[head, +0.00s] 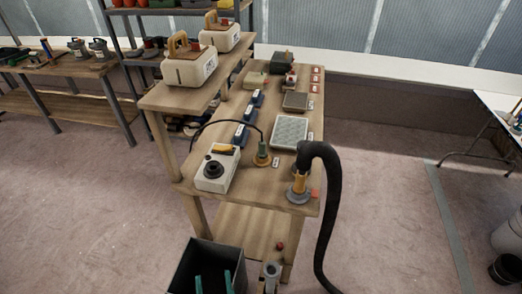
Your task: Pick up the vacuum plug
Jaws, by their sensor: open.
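The vacuum plug (299,184) appears to be the yellow-orange end piece of a thick black hose (334,200). It stands upright at the near right corner of the wooden bench, at a round grey base (298,197). The hose arches over it and hangs down past the bench's right side. What seems to be my gripper (213,278) shows at the bottom edge as two teal fingers, spread apart with nothing between them. It is below and left of the plug, well away from it. The rest of the gripper is out of frame.
A green-and-yellow plug (262,154) with a thin black cable stands left of a grey pad (290,131). A pale box with a black knob (216,171) sits at the near left corner. A dark open bin (183,267) is below. The floor at right is mostly clear.

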